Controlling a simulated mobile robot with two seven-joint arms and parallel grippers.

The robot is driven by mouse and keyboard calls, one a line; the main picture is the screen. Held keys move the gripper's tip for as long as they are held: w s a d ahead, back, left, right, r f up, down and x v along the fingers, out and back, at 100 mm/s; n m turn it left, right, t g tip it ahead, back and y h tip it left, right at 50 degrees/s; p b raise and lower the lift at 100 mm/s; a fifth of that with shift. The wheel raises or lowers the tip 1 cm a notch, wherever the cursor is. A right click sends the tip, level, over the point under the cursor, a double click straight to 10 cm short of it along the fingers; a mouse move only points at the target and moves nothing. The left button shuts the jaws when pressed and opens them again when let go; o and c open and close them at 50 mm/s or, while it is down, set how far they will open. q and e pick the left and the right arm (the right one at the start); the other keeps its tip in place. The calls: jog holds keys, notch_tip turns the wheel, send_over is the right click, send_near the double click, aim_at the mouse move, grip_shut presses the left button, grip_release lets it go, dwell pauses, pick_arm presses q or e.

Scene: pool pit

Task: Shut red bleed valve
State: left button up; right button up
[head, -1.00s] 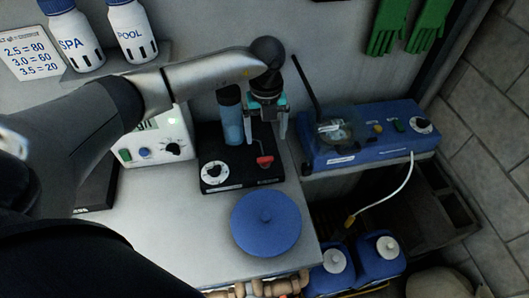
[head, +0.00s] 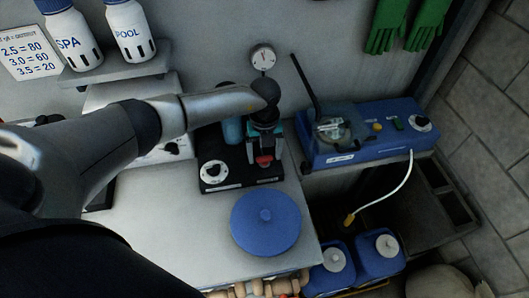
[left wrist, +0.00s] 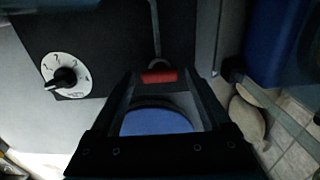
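The red bleed valve (head: 264,161) is a small red handle on the front of a black unit (head: 215,183) with a white dial. My left gripper (head: 265,157) is over the handle, with one finger on each side of it. In the left wrist view the red handle (left wrist: 159,76) lies crosswise between the fingertips of the gripper (left wrist: 160,80). The fingers stand apart and I see no clear grip; contact cannot be told. My right gripper is not in view.
A round blue lid (head: 265,222) lies on the bench in front of the unit. A blue device (head: 370,133) with a black rod stands to the right. A pressure gauge (head: 263,57) is on the wall behind. Blue jugs (head: 378,256) stand below.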

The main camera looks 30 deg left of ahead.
pick_arm(q)
jog(key=c, duration=1.2)
jog(key=shift+m, duration=0.3)
jog(key=m+b, duration=0.1)
jog(key=m, duration=0.2)
jog(key=shift+m, duration=0.3)
jog(key=m+b, duration=0.2)
jog(key=m, duration=0.2)
jog(key=shift+m, duration=0.3)
jog(key=m+b, duration=0.3)
jog(key=m, duration=0.2)
jog(key=shift+m+b, duration=0.85)
jog(key=shift+m, duration=1.15)
jog(key=shift+r, duration=0.1)
